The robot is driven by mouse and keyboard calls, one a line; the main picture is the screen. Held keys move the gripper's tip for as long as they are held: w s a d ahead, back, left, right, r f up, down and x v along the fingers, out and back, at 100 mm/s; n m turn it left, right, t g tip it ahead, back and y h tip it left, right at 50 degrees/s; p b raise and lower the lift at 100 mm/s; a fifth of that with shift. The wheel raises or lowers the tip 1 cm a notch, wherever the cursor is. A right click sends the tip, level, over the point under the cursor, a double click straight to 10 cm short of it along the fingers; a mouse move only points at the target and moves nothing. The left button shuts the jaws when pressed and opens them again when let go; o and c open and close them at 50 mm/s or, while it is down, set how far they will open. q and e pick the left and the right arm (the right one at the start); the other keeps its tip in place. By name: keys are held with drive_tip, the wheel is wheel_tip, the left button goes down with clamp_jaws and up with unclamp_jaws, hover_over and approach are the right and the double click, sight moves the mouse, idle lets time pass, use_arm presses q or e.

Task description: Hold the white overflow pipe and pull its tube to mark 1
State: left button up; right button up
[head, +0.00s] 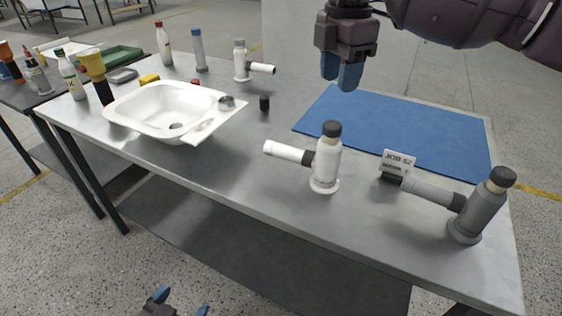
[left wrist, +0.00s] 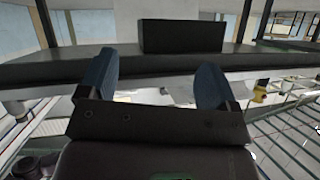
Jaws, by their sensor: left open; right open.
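The white overflow pipe (head: 326,165) stands upright near the table's front edge. It has a dark cap, and its white tube (head: 287,151) points left from a dark collar. No mark on the tube is legible. My left gripper (head: 180,305) is open and empty at the bottom edge, in front of the table and well apart from the pipe. In the left wrist view its blue fingers (left wrist: 153,85) are spread with nothing held between them. My right gripper (head: 343,75) is open and empty, pointing down above the table's back edge, behind the pipe.
A grey overflow pipe (head: 468,215) stands at right beside a JOB 52 sign (head: 397,163). A similar pale pipe (head: 240,62) stands at the back. A white tub shell (head: 118,103), bottles and a blue mat (head: 420,125) share the metal table (head: 225,185).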

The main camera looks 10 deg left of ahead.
sight(320, 150)
use_arm(q)
drive_tip(key=w+d+r+m+t, duration=0.3)
drive_tip(key=w+r+m+t, duration=0.2)
drive_tip(key=w+r, duration=0.75)
drive_tip(key=w+d+r+m+t+h, duration=0.1)
drive_tip(key=w+d+r+m+h, duration=0.2)
drive_tip(key=d+r+m+h, duration=0.45)
drive_tip(key=w+d+r+m+t+h, duration=0.1)
drive_tip(key=w+d+r+m+h, duration=0.3)
drive_tip(key=r+m, duration=0.75)
wheel_tip(320, 150, down, 9)
drive_tip(key=d+m+g, duration=0.2)
drive_tip(key=m+g, duration=0.6)
drive_tip(key=m, duration=1.1)
drive_tip(key=shift+h, duration=0.35)
drive_tip(key=x, duration=1.1)
drive_tip(key=shift+w+f, duration=0.1)
drive_tip(key=shift+f, duration=0.05)
